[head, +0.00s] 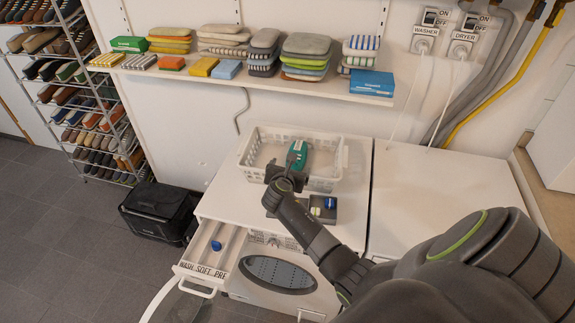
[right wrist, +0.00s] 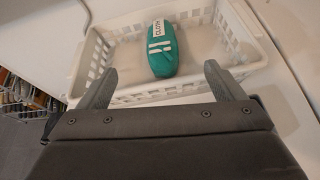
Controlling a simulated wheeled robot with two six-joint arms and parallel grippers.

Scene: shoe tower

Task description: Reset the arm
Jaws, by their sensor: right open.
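My right arm comes in from the lower right in the head view, and its gripper (head: 287,176) is at the front side of a white basket (head: 256,172) on top of the washer. In the right wrist view the two fingers of my right gripper (right wrist: 158,70) stand wide apart with nothing between them. A green bag with a white label reading CLOTH (right wrist: 163,50) lies in the basket beyond the fingertips. The same green bag (head: 298,153) shows in the head view just behind the gripper, which partly hides it. My left gripper is not in view.
A detergent drawer (head: 205,262) is pulled out at the front left. A small dark tray (head: 323,208) sits beside my forearm. A wall shelf (head: 260,84) with stacked items is behind. The dryer top (head: 440,190) is clear. A black bin (head: 160,212) stands on the floor.

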